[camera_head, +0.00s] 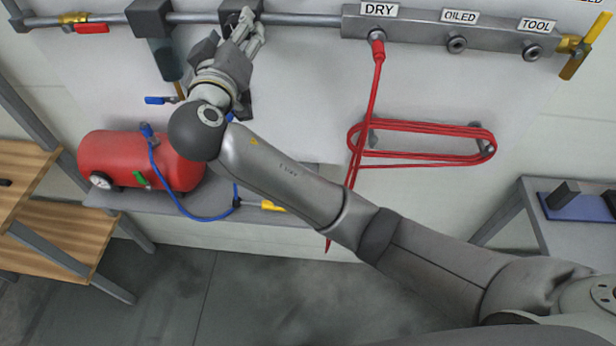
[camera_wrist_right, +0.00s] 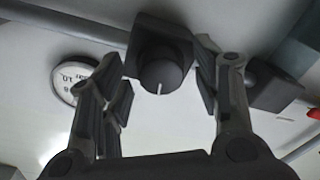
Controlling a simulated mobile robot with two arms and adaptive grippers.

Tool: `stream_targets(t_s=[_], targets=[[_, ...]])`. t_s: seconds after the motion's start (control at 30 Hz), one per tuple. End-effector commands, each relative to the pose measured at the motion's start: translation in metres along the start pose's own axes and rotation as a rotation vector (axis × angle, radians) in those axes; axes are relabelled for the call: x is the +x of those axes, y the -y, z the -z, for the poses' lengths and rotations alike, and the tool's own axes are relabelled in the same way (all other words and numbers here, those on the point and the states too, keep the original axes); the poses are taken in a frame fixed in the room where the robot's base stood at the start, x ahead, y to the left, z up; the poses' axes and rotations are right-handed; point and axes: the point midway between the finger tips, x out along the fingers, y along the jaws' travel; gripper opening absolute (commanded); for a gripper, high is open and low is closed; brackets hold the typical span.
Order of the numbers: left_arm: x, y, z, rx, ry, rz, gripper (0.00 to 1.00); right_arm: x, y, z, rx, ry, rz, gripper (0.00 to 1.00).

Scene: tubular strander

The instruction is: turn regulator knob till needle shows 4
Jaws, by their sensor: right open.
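The black regulator knob (camera_wrist_right: 160,74) with a white pointer line shows in the right wrist view, below a dark square housing (camera_wrist_right: 160,38). Its pointer line points down in that view. My right gripper (camera_head: 248,32) is at the regulator on the wall pipe. In the right wrist view, its open fingers (camera_wrist_right: 163,88) stand on either side of the knob, with gaps visible. The white round gauge (camera_wrist_right: 66,78) is partly hidden behind the left finger. "10" and "bar" are legible on it, but the needle cannot be read. My left gripper is not in view.
A filter unit (camera_head: 160,45) hangs left of my right gripper. A manifold (camera_head: 420,30) with DRY, OILED and TOOL labels is to the right, with a red hose (camera_head: 425,128) coiled below. A red tank (camera_head: 125,158) stands on the shelf below.

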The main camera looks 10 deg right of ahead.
Motion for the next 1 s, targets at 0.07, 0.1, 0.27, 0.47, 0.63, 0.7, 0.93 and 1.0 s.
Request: stream_targets(t_s=[0.07, 0.1, 0.27, 0.47, 0.63, 0.7, 0.93, 1.0], targets=[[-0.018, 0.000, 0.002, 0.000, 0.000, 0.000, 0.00, 0.001, -0.004, 0.006, -0.045, 0.001, 0.001, 0.57], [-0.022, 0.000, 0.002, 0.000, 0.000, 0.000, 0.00, 0.000, -0.004, 0.006, -0.064, 0.002, 0.002, 0.57], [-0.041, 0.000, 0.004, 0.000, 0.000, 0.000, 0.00, 0.001, -0.004, 0.005, -0.137, 0.005, 0.005, 0.57], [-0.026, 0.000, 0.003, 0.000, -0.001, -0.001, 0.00, -0.024, 0.004, -0.004, -0.161, 0.006, 0.011, 0.57], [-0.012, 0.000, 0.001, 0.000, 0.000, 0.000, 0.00, -0.056, 0.004, -0.004, -0.159, 0.006, 0.011, 0.57], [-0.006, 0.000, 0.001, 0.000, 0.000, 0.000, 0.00, -0.070, 0.003, -0.004, -0.159, 0.007, 0.012, 0.57], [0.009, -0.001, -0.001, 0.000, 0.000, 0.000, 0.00, -0.109, 0.001, -0.007, -0.161, 0.022, 0.018, 0.57], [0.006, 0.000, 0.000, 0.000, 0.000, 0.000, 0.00, -0.103, 0.003, -0.021, -0.160, 0.061, 0.047, 0.57]])
